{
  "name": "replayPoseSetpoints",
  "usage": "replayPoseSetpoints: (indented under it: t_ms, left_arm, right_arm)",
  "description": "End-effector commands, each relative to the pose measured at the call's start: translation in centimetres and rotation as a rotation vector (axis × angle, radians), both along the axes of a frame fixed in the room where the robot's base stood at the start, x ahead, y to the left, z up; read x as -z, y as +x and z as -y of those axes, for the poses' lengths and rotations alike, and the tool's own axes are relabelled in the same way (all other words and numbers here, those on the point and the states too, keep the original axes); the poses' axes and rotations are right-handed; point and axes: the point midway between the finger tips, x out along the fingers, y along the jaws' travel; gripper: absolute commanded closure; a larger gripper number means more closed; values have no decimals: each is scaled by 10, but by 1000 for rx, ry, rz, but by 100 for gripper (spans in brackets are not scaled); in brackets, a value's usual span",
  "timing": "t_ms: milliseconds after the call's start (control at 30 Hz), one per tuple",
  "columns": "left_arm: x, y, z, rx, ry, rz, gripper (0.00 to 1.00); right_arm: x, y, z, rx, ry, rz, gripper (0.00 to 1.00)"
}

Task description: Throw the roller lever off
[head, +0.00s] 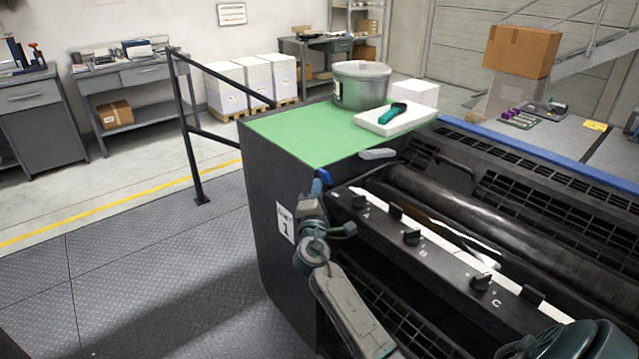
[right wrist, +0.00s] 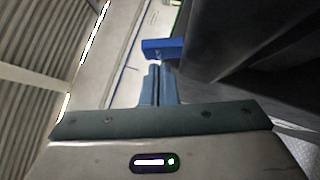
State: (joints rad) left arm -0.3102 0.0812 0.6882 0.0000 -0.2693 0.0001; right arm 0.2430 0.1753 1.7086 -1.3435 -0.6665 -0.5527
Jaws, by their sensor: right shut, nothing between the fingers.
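The roller lever, as I take it, is the small blue bar (head: 323,176) at the near corner of the black ink unit (head: 275,255). It also shows in the right wrist view (right wrist: 163,48), sticking out to the left from a dark panel. My right gripper (head: 317,188) is shut and empty beside the lever. In the right wrist view its closed fingertips (right wrist: 154,68) lie just short of the blue bar; I cannot tell whether they touch it. My left gripper is not in view.
A rail with dark knobs (head: 410,237) runs along the unit in front of the dark roller (head: 450,212). A black handrail (head: 188,130) stands left; the floor there is clear.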

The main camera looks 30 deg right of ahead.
Motion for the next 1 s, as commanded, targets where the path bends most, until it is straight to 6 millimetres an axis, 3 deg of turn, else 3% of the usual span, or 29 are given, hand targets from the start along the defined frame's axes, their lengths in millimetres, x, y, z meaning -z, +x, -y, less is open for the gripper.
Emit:
replayPoseSetpoints:
  t_ms: [533,1000]
  left_arm:
    - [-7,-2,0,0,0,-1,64]
    - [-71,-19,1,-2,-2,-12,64]
  right_arm:
    - [-5,1,8,0,10,-1,100]
    - [-23,2,25,-1,317,-25,100]
